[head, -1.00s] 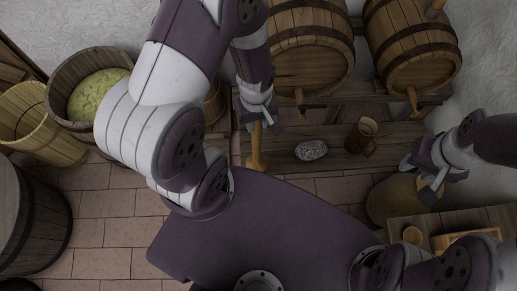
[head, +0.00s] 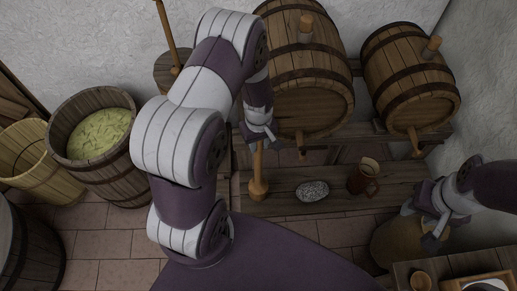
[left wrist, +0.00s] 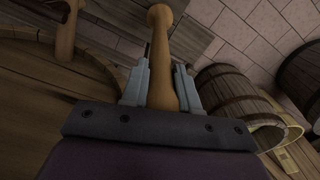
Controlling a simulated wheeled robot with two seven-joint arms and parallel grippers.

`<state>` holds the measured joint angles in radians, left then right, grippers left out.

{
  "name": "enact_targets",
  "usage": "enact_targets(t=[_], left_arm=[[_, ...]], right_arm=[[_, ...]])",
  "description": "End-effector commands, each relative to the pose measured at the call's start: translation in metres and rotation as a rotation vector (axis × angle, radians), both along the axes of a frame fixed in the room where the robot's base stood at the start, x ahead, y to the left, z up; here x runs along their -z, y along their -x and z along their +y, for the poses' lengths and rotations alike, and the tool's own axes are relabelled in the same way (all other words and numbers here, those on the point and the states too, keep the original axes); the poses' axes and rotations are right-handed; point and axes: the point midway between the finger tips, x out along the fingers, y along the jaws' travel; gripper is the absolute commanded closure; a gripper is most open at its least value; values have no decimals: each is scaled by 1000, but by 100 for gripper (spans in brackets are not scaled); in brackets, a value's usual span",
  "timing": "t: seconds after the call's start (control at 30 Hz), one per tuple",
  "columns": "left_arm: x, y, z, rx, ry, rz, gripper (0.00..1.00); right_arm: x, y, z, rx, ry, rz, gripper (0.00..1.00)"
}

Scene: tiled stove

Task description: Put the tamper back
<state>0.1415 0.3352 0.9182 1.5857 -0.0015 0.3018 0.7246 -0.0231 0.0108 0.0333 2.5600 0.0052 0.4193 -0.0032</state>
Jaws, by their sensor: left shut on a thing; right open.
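The tamper (head: 258,180) is a pale wooden tool with a slim handle and a wider foot. My left gripper (head: 262,138) is shut on its handle, and the tamper hangs roughly upright with its foot down in the head view. In the left wrist view the tamper (left wrist: 162,55) runs between the two fingers (left wrist: 160,88). Its foot appears over the left part of the low bench (head: 340,203); I cannot tell whether it touches. My right gripper (head: 428,215) is open and empty at the right.
A grey speckled stone (head: 312,191) and a wooden mug (head: 364,178) sit on the bench. Two casks (head: 303,85) (head: 410,80) lie behind. A tub of shredded green stuff (head: 98,135) stands left. A small table (head: 440,268) is at lower right.

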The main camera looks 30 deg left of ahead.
Motion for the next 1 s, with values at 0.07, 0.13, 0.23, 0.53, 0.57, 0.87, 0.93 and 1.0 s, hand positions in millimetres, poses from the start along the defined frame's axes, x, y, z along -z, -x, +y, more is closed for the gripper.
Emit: enact_targets(t=[0.07,0.13,0.23,0.53,0.57,0.87,0.93,1.0], left_arm=[[12,0,0,0,0,1,100],[24,0,0,0,0,3,100],[35,-1,0,0,0,-1,100],[39,-1,0,0,0,-1,100],[40,-1,0,0,0,-1,100],[42,0,0,0,0,0,45],[42,0,0,0,0,0,45],[41,0,0,0,0,0,45]], right_arm=[[0,0,0,0,0,0,57],[0,0,0,0,0,0,57],[0,0,0,0,0,0,57],[1,0,0,0,0,0,57],[2,0,0,0,0,0,57],[3,0,0,0,0,0,57],[3,0,0,0,0,0,57],[2,0,0,0,0,0,57]])
